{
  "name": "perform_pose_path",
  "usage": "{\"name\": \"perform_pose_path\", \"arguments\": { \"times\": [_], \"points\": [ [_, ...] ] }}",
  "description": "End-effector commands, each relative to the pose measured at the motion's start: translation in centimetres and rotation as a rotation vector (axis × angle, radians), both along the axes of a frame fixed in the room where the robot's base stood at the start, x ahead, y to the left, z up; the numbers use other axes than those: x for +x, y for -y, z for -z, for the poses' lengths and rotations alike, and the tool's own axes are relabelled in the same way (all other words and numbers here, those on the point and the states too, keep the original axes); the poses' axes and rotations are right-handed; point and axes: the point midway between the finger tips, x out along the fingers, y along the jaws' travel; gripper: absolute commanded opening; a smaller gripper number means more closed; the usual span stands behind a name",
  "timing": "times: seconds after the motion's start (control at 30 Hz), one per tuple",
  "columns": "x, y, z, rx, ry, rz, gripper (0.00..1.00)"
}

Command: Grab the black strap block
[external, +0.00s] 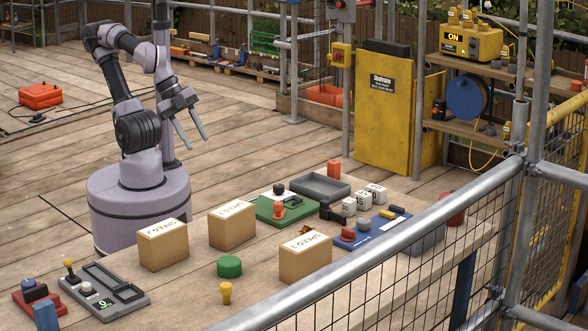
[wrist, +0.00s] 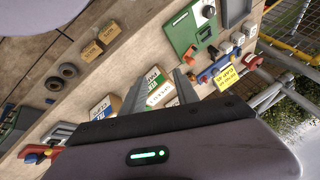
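A small black block (external: 330,211) stands on the wooden table, just left of a row of white blocks (external: 362,201) in the external view. It looks like the black strap block, but it is too small for me to make out a strap. I cannot pick it out surely in the wrist view. My gripper (external: 191,131) is open and empty, raised above the far side of the table and well left of the black block. Its two spread fingers also show in the wrist view (wrist: 160,75), with boxes below them.
Cardboard boxes (external: 232,225) stand on the table between my arm and the near edge. A green board (external: 285,208), a grey tray (external: 319,186) and a blue board (external: 372,231) lie around the black block. A red cylinder (external: 334,169) stands behind. A metal railing (external: 400,240) crosses the foreground.

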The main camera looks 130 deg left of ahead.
Motion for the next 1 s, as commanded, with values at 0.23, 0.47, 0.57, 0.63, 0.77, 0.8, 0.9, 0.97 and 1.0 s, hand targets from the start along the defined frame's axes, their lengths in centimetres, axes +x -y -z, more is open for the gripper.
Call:
{"name": "perform_pose_path", "arguments": {
  "times": [0.23, 0.47, 0.57, 0.63, 0.77, 0.8, 0.9, 0.97, 1.0],
  "points": [
    [0.0, 0.0, 0.0, 0.000, 0.000, 0.000, 0.44],
    [0.1, 0.0, -0.1, -0.001, -0.001, -0.001, 0.44],
    [2.1, -0.6, -1.6, -0.027, -0.035, -0.024, 0.44],
    [5.6, -2.0, -3.2, -0.074, -0.077, -0.059, 0.44],
    [13.8, -8.2, -3.9, -0.192, -0.119, -0.150, 0.44],
    [15.9, -10.7, -3.3, -0.225, -0.122, -0.179, 0.44],
    [19.3, -17.0, -0.9, -0.287, -0.110, -0.247, 0.44],
    [20.3, -19.8, 0.5, -0.310, -0.102, -0.278, 0.44],
    [20.6, -21.2, 1.3, -0.322, -0.097, -0.292, 0.44]
  ]
}}
